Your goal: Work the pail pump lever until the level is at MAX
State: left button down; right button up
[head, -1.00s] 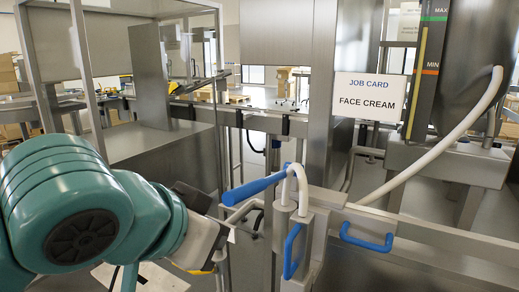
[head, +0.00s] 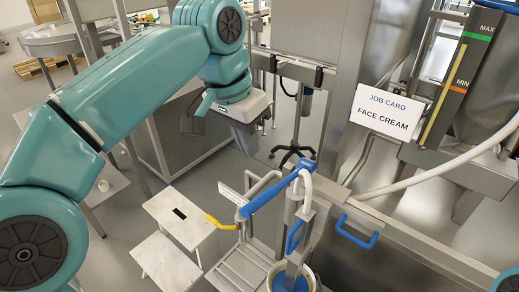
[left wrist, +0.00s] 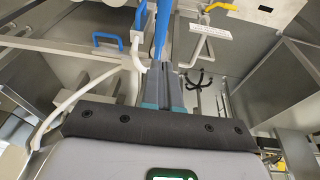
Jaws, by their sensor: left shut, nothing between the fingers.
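The pump lever (head: 275,193) is a blue bar slanting down to the left from the pump head, above a pail (head: 312,275) whose lower part is cut off. My left gripper (head: 247,147) is shut and empty, above and left of the lever, apart from it in the head view. In the left wrist view the shut fingers (left wrist: 165,88) point towards the blue lever (left wrist: 162,30); the gap is hard to judge. The level gauge (head: 455,85) has a green MAX mark, an orange MIN mark and a yellow strip; the exact level is unclear. My right gripper is out of view.
A job card (head: 388,111) reads FACE CREAM. A white hose (head: 435,170) runs by the gauge. Blue handles (head: 357,232) sit on the steel rail. A yellow handle (head: 221,223) and white steps (head: 178,215) are left of the pail. Open floor lies between the frames.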

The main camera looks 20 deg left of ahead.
pick_arm(q)
jog(key=r, duration=0.1)
send_over(259, 196)
jog(key=f, duration=1.2)
jog(key=shift+s+a, duration=0.15)
jog(key=shift+a, duration=0.2)
jog(key=shift+s+f, duration=0.25)
jog(key=shift+f, duration=0.3)
jog(key=shift+w+d+f, duration=0.1)
jog(key=shift+f, duration=0.05)
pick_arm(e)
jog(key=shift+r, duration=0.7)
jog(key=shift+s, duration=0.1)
